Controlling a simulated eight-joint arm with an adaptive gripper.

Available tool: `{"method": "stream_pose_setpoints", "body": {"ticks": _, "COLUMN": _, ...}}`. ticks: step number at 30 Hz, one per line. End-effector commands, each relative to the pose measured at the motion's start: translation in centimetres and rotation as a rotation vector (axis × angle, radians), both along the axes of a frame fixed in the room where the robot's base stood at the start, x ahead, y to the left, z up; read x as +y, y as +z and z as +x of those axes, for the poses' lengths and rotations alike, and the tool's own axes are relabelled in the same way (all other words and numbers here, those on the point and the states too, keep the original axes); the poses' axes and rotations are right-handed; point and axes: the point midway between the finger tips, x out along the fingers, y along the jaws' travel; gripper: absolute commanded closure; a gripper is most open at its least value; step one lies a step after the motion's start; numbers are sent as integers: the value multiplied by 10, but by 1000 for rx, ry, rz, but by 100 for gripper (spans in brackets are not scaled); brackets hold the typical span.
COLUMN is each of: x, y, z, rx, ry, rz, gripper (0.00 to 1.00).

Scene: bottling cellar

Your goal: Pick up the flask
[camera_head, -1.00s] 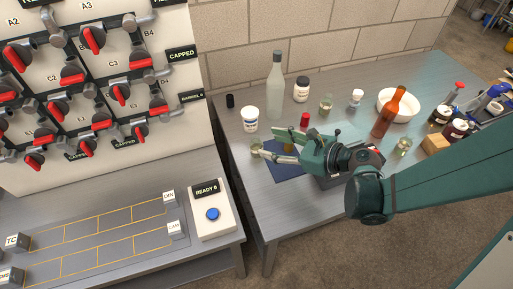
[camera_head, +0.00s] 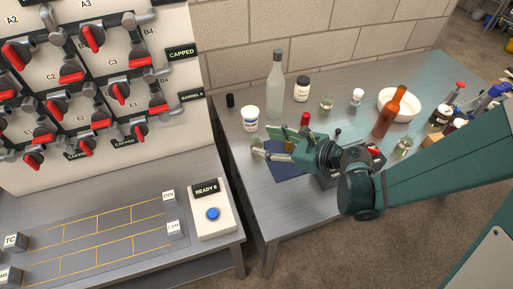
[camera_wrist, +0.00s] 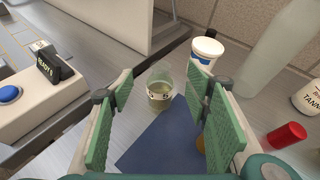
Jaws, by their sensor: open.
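A small clear glass flask (camera_wrist: 159,95) with a pale liquid and a light marked band stands upright near the left edge of the bench. In the head view the flask (camera_head: 256,143) is small and partly overlapped by a finger. My gripper (camera_head: 269,142) is open and low over the bench, its fingers pointing left toward the flask. In the wrist view the green pads of my gripper (camera_wrist: 160,84) stand apart, with the flask seen between and beyond their tips. I cannot tell whether any pad touches it.
A dark blue mat (camera_head: 286,174) lies under my gripper. A white tub (camera_head: 250,119), a tall clear bottle (camera_head: 275,92) and a red cap (camera_head: 305,119) stand behind. A brown bottle (camera_head: 388,115) and white bowl (camera_head: 410,104) stand right. The bench's left edge is near the flask.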

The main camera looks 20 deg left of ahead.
Motion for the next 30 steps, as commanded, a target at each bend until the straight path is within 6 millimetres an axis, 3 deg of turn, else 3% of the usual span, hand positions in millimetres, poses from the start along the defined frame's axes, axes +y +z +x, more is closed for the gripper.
{"method": "stream_pose_setpoints", "body": {"ticks": 8, "x": 7, "y": -3, "z": 1, "rx": 0, "ry": 0, "rz": 0, "gripper": 52}}
{"method": "stream_pose_setpoints", "body": {"ticks": 21, "x": 43, "y": -19, "z": 8, "rx": 0, "ry": 1, "rz": -1, "gripper": 52}}
{"method": "stream_pose_setpoints", "body": {"ticks": 30, "x": 47, "y": -20, "z": 9, "rx": 0, "ry": 0, "rz": 0, "gripper": 52}}
